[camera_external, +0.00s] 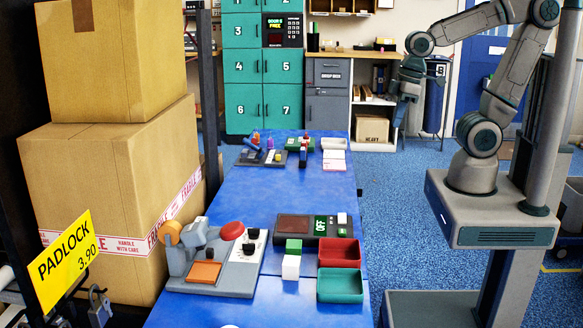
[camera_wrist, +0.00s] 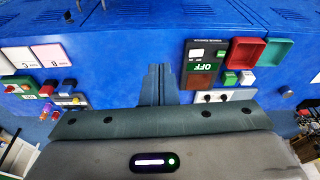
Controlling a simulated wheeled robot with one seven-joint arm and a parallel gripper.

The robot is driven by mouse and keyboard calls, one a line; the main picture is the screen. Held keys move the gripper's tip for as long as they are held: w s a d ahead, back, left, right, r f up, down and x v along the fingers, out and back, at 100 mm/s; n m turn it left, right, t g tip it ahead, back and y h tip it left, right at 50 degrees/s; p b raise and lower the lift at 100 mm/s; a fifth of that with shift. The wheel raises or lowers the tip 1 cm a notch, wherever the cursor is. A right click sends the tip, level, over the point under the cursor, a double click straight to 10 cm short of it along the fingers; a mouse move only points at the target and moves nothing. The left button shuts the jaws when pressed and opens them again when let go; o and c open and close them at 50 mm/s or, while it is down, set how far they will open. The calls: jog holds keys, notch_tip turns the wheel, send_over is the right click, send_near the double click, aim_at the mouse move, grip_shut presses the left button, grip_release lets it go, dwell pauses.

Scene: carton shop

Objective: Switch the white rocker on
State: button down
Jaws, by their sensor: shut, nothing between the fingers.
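A dark panel (camera_external: 300,228) lies on the blue table with a brown-red window, a green OFF display (camera_external: 320,229) and a small white rocker (camera_external: 342,218) at its right end. In the external view my gripper (camera_external: 398,116) is small, beyond the table's right edge.
Red tray (camera_external: 339,264), green tray (camera_external: 340,298), green block (camera_external: 294,246) and white block (camera_external: 291,267) are near the panel. A grey device (camera_external: 217,274) with a red knob stands left. More items and white cards (camera_external: 334,164) lie at the far end. Mid-table is clear.

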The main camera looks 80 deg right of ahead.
jog(key=w+a+f+n+g+y+b, duration=0.2)
jog(key=w+a+f+n+y+b, duration=0.1)
jog(key=w+f+n+y+b, duration=0.4)
jog(key=shift+w+f+n+g+b, duration=0.3)
jog(key=shift+w+f+n+b, duration=1.3)
jog(key=shift+w+n, duration=2.85)
jog(key=shift+s+a+n, duration=0.1)
jog(key=shift+s+n, duration=0.45)
jog(key=shift+s, duration=0.1)
send_over(342, 217)
jog(key=d, duration=0.3)
jog(key=f, duration=0.7)
jog(key=shift+a+f+b, duration=0.25)
jog(key=shift+b, duration=0.05)
notch_tip(342, 217, down, 4)
jog(key=shift+r, duration=0.2)
jog(key=shift+f, duration=0.45)
